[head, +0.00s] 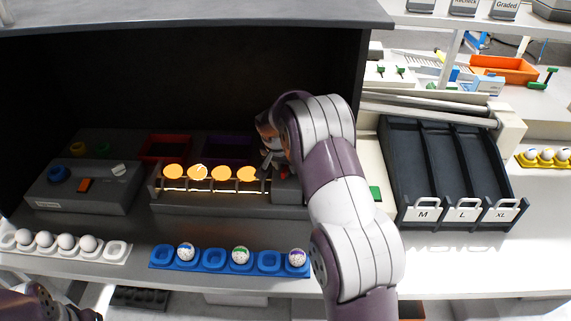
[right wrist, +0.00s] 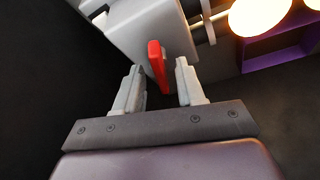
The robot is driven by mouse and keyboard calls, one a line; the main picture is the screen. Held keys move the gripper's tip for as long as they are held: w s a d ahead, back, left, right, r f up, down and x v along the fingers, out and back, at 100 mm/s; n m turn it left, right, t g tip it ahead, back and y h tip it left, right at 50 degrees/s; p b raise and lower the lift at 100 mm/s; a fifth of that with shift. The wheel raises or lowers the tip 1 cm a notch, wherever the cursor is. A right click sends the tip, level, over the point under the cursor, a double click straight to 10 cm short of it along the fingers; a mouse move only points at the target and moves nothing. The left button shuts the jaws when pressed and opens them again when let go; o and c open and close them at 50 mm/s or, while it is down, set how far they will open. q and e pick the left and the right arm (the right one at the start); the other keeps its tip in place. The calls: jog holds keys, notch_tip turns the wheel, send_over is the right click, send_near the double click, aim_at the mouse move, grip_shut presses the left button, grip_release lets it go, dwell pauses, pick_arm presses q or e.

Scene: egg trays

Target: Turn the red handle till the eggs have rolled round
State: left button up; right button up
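Several glowing orange eggs (head: 222,173) lie in a row on the lit roller rack (head: 205,188) inside the dark booth in the head view. The red handle (right wrist: 157,66) shows in the right wrist view, standing out from a grey block (right wrist: 150,30). My right gripper (right wrist: 159,68) is open, with one finger on each side of the handle and a visible gap to each. My left gripper is not in view; only part of my left arm shows bottom left.
A grey control box (head: 85,185) stands left of the rack. Red (head: 165,147) and purple (head: 228,146) bins are behind it. A white tray (head: 117,250) and a blue tray (head: 215,260) with eggs lie in front. Black M, L, XL lanes (head: 440,150) stand right.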

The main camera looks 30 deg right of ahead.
jog(key=shift+r, duration=0.15)
jog(key=b+v, duration=0.2)
jog(key=v, duration=1)
jog(key=shift+a+r, duration=0.15)
jog(key=shift+r, duration=0.05)
